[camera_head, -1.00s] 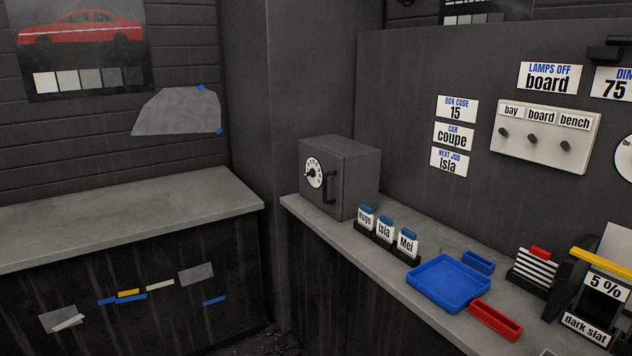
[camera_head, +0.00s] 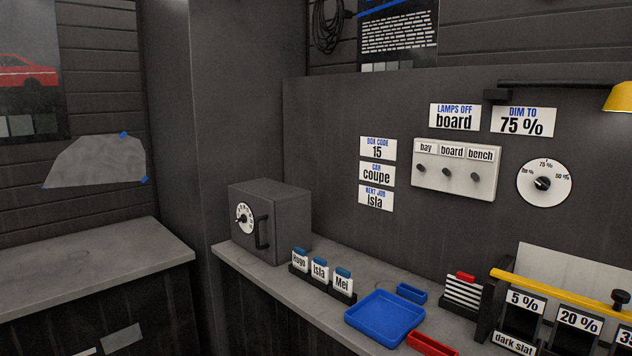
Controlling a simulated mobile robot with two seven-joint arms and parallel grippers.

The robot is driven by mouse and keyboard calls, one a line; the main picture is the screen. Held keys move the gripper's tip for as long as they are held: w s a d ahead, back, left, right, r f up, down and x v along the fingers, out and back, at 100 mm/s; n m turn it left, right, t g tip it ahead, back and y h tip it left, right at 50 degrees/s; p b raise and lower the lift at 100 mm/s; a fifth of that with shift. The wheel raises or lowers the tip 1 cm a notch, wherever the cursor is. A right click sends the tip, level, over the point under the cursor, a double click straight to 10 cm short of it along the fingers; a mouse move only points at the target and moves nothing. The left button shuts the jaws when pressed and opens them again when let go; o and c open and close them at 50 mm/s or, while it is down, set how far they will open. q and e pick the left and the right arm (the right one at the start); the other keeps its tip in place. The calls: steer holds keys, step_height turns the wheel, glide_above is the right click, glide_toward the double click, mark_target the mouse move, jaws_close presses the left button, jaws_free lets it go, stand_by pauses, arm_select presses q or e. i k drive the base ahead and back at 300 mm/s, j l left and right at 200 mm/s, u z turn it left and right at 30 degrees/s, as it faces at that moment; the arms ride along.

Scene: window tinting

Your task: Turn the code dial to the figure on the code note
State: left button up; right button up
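The code dial (camera_head: 245,217) is a round white dial with a dark centre knob on the front of a dark grey box (camera_head: 282,222). The box is shut and stands at the far left end of the right-hand bench. Its figures are too small to read. A black handle (camera_head: 262,232) sits right of the dial. The code note (camera_head: 378,149) on the wall panel reads "BOX CODE 15". Neither of my grippers is in view.
Name tags Hugo, Isla and Mei (camera_head: 320,269) stand in a dark rack in front of the box. A blue tray (camera_head: 384,318) and a red tray (camera_head: 430,344) lie further right. A switch plate (camera_head: 455,169) and a dimmer dial (camera_head: 544,183) are on the wall.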

mark_target(243, 219)
steer(key=i+j+z, duration=0.1)
steer(key=j, duration=0.2)
steer(key=i+j+z, duration=0.15)
steer(key=j, duration=0.2)
steer(key=i+j+z, duration=0.1)
steer(key=j, duration=0.2)
steer(key=i+j+z, duration=0.15)
steer(key=j, duration=0.2)
